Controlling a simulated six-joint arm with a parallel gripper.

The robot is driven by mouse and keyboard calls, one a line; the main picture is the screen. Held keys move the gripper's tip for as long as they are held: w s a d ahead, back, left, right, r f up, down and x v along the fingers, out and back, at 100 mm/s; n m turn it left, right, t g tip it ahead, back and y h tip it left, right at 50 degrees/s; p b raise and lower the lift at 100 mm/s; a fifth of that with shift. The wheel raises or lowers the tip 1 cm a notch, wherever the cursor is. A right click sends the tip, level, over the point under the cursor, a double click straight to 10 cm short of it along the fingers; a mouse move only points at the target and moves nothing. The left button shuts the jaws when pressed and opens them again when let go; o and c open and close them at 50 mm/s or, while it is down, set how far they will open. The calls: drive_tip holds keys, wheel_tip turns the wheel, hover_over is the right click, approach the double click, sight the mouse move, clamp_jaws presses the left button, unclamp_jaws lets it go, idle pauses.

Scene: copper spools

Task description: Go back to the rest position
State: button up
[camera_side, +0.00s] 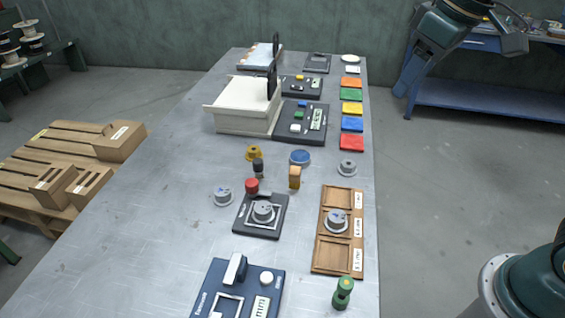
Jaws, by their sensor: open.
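My arm hangs at the top right, above the floor to the right of the table and in front of the blue bench. My gripper (512,40) seems to be the grey part at its end, near the top edge. It is open and apart from everything on the table, and I see nothing held in it. A grey spool (336,221) sits in the middle compartment of the wooden tray (332,266). Another grey spool (263,211) sits on the dark fixture (244,228).
The metal table (130,225) also holds a white box (241,103), a dark panel (290,131), coloured bins (352,123), a navy device (213,278) and a green knobbed piece (343,292). The blue bench (480,92) stands behind my arm. The table's left side is clear.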

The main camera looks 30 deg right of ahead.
drive_tip(key=s+d+f+m+t, duration=0.1)
drive_tip(key=s+d+f, duration=0.1)
drive_tip(key=s, duration=0.5)
drive_tip(key=s+d+f+m+t, duration=0.1)
drive_tip(key=s+d+f, duration=0.2)
drive_tip(key=s, duration=0.4)
drive_tip(key=shift+d+f+m+h, duration=0.2)
drive_tip(key=shift+m+h, duration=0.1)
drive_tip(key=shift+h, duration=0.1)
